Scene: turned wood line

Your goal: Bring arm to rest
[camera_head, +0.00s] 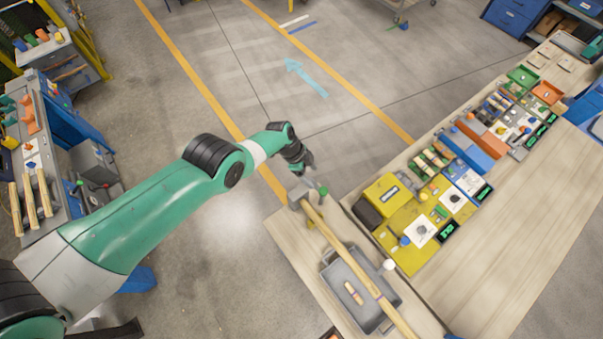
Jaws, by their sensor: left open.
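My left arm comes in from the left, green with dark joints, and reaches toward the corner of the workbench. My left gripper (306,171) is at its end, small and dark, just above and beyond the head end of a long wooden-handled tool (345,255). The gripper is open and I see nothing held in it. The tool's grey head (300,195) lies near the bench corner, and its shaft runs diagonally across a grey tray (372,312). Whether the gripper touches the tool head cannot be told. My right gripper does not show.
The wooden bench (510,250) fills the right side, with a yellow board (404,262), coloured bins such as a green one (522,76), and cards. A shelf unit (62,190) with wooden pieces stands at left. The concrete floor between is open, with yellow lines.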

